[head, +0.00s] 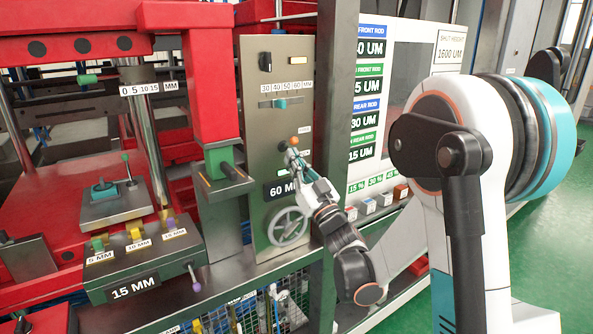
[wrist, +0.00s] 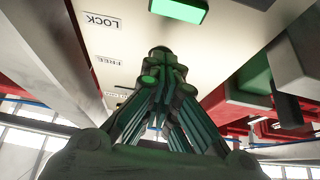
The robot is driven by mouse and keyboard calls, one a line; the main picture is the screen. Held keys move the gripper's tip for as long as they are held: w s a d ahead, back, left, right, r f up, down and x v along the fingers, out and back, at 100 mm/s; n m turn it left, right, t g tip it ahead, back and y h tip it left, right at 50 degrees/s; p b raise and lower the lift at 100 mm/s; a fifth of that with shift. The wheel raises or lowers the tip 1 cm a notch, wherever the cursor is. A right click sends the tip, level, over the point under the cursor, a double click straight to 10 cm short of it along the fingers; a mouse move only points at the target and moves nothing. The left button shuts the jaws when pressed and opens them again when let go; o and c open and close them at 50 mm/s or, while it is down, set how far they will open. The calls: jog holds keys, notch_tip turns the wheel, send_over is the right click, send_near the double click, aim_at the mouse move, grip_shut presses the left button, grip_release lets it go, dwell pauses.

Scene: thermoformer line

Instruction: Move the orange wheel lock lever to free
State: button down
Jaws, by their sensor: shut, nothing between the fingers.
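The orange wheel lock lever (head: 294,140) is a small orange knob on the grey-beige control panel (head: 255,110), above the handwheel (head: 289,226). My gripper (head: 291,153) is shut and empty, its fingertips just below the orange knob; I cannot tell whether they touch it. In the wrist view my gripper (wrist: 162,55) points at the panel face, beside the LOCK label (wrist: 101,21) and the FREE label (wrist: 106,60), which appear upside down. The orange lever does not show in the wrist view.
A 60 MM display (head: 283,188) sits behind my wrist. A teal slider (head: 280,103) is higher on the panel. A white signboard (head: 368,110) stands right of the panel.

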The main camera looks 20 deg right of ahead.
jog(key=shift+w+f, duration=0.15)
jog(key=shift+f, duration=0.2)
jog(key=b+v, duration=0.4)
jog(key=v, duration=0.3)
